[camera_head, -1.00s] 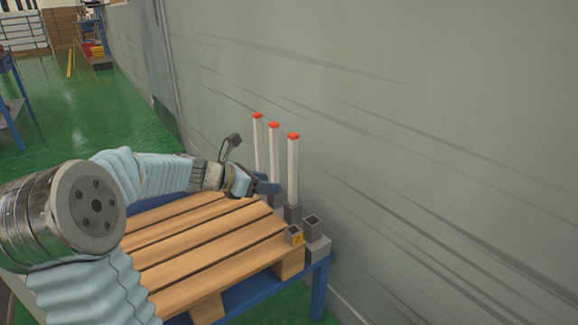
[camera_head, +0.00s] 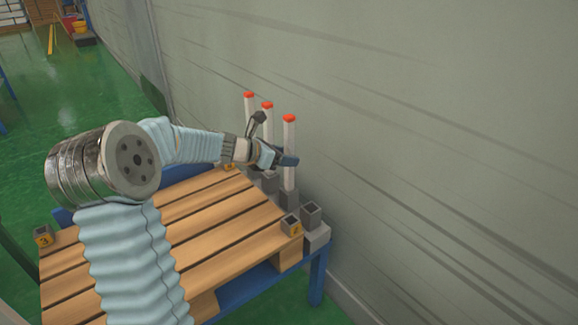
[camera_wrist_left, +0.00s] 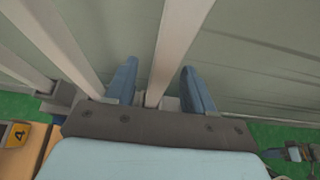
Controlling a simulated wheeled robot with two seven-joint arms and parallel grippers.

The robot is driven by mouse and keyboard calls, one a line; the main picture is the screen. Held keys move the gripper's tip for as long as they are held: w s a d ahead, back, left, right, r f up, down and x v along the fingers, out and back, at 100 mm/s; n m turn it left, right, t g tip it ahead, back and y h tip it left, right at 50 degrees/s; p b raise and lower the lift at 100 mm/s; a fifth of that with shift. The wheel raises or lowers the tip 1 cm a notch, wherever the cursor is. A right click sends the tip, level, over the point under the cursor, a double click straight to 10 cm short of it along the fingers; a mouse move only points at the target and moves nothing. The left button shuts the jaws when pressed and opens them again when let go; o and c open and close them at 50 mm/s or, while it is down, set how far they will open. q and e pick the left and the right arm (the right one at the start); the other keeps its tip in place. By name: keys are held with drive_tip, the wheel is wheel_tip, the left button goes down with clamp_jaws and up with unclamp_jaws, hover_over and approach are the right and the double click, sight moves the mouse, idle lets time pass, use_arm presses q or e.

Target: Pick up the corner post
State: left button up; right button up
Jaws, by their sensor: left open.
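Three white corner posts with orange-red tops stand upright in grey holders along the wall side of the pallet: the nearest post (camera_head: 290,135), a middle post (camera_head: 267,117) and a far post (camera_head: 249,104). My left gripper (camera_head: 287,160) is open at the nearest post, partly covering its middle. In the left wrist view, one post (camera_wrist_left: 182,45) stands between the two open blue fingers of the left gripper (camera_wrist_left: 160,85), nearer the left finger. The other two posts pass to the left there. My right gripper is not in view.
A wooden pallet (camera_head: 215,215) lies on a blue-framed table (camera_head: 318,275). The wall (camera_head: 430,150) is close behind the posts.

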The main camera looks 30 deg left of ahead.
use_arm(q)
drive_tip(key=x, duration=0.4)
drive_tip(key=shift+s, duration=0.1)
clamp_jaws()
drive_tip(key=shift+r, duration=0.1)
